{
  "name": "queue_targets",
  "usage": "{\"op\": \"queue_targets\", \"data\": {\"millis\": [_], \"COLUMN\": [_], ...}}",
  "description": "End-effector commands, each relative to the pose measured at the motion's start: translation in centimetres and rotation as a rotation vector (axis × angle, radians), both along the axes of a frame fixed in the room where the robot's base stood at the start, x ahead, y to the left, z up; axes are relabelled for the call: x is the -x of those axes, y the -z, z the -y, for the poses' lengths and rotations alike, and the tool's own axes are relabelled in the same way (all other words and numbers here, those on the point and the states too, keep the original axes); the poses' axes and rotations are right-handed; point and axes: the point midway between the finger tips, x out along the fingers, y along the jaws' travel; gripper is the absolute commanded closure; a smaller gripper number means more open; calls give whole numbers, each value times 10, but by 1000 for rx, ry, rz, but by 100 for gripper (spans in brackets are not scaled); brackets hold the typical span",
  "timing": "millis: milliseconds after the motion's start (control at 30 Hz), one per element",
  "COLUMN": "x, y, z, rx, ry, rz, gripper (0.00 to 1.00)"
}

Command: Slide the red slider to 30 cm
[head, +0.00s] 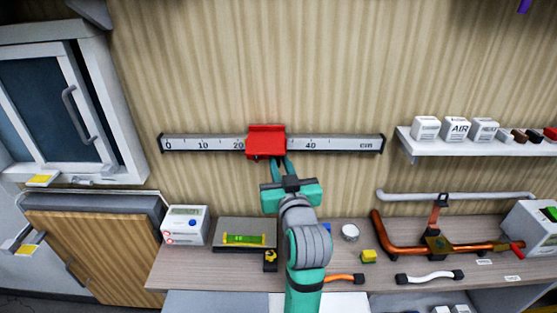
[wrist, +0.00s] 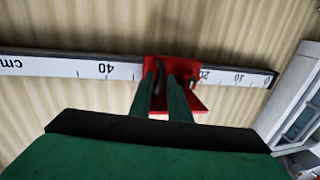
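The red slider (head: 266,140) sits on a white ruler rail (head: 340,144) marked in cm on the wall. It covers the scale between the visible 20 and 40 marks, so the 30 mark is hidden. In the wrist view the slider (wrist: 188,68) also lies between 40 and 20, and the scale runs upside down. My gripper (head: 283,162) reaches up to the slider's lower edge from below. In the wrist view its two fingers (wrist: 166,85) are a little apart in front of the slider, with a dark part between them. Whether they clamp it is unclear.
Below is a bench (head: 190,268) with a white meter box (head: 185,225), a green level (head: 245,239) and copper pipework (head: 400,246). A shelf (head: 480,145) with small boxes is right of the rail. A window cabinet (head: 70,100) is at left. The rail is clear either side.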

Motion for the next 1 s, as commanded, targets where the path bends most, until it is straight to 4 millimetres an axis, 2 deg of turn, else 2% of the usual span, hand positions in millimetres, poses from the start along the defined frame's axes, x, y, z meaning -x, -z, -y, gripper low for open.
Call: {"op": "queue_targets", "data": {"millis": [200,467,567,1000], "x": [-14,-15,-14,-14], "y": [0,0,0,0], "z": [-3,-3,-3,-3], "rx": [0,0,0,0], "ry": [0,0,0,0], "rz": [-1,0,0,0], "gripper": [84,84,100,100]}}
